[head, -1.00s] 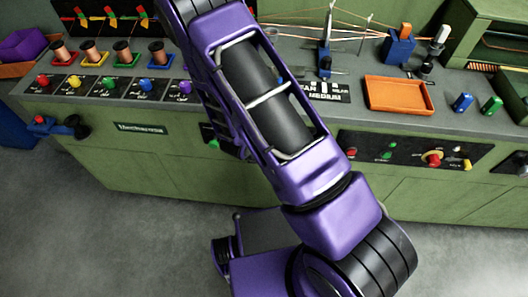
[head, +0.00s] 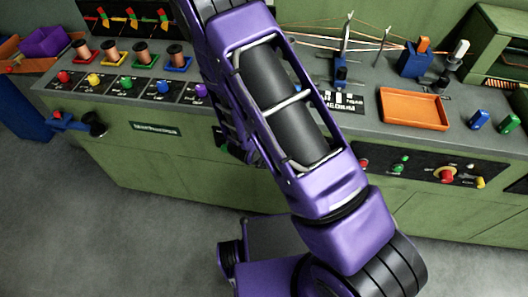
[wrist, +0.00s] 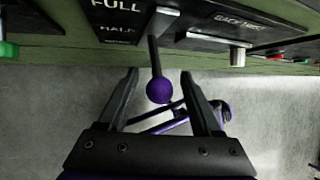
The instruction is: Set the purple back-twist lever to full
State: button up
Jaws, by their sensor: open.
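The purple ball knob of the lever (wrist: 160,91) shows in the wrist view, on a dark stem that runs up to a pale slotted bracket at the panel edge. A black plate with the words FULL and HALF (wrist: 117,18) is just left of the stem, FULL above HALF. The knob hangs in the picture below both words. My gripper (wrist: 160,80) is open, with one finger on each side of the knob and visible gaps on both sides. In the head view my arm covers the lever and my gripper.
A tilted BACK TWIST plate (wrist: 245,25) and a pale metal stub (wrist: 238,56) are right of the lever. The bench carries coloured knobs, copper spools (head: 112,53) and an orange tray (head: 413,108). Grey floor (head: 100,220) in front is clear.

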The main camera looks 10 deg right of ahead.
jog(key=v, duration=1.5)
jog(key=shift+w, duration=0.15)
